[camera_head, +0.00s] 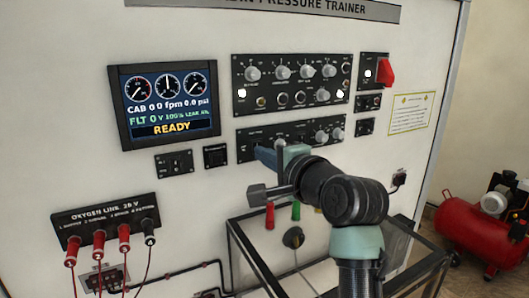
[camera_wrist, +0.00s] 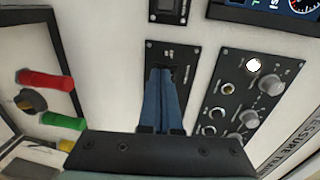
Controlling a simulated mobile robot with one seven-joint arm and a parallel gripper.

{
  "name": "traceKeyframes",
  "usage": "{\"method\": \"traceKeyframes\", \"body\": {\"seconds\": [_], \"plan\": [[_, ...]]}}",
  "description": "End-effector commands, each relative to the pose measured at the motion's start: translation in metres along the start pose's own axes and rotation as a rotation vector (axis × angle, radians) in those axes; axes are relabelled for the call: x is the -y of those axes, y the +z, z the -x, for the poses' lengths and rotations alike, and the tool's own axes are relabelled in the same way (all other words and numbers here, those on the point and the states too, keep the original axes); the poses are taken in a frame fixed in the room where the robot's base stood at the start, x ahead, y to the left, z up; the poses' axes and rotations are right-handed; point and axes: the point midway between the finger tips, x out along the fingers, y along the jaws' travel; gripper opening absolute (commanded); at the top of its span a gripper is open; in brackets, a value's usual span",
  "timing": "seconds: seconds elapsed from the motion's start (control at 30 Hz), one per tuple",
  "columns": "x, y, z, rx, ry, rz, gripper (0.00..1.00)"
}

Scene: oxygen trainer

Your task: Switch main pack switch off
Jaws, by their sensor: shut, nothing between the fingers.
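My gripper (camera_head: 262,152) is shut and empty, its blue fingers pointing at the trainer wall. Its tips are at the left end of the lower black control panel (camera_head: 330,123). In the wrist view the closed fingertips (camera_wrist: 162,74) lie over a dark toggle area of that panel (camera_wrist: 184,52), just below small white lettering. The fingers and palm hide most of this area. I cannot tell whether the tips touch a switch, or which way it is set. No label reading main pack is legible in either view.
A panel of knobs (camera_head: 290,82) sits above, and a display (camera_head: 164,104) reading READY is to the left. A red-guarded switch (camera_head: 386,72) is at upper right. A red compressor (camera_head: 474,220) stands at right.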

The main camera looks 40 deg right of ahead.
Motion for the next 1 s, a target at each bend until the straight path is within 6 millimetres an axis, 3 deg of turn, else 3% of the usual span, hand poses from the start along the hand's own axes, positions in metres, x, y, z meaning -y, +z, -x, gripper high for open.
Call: {"method": "traceKeyframes", "body": {"seconds": [0.43, 0.63, 1.0], "plan": [[-0.011, 0.002, -0.010, 0.004, -0.113, -0.002, 0.00], [-0.007, 0.002, -0.011, 0.003, -0.197, 0.000, 0.00], [-0.003, 0.002, -0.011, 0.003, -0.193, 0.001, 0.00]]}}
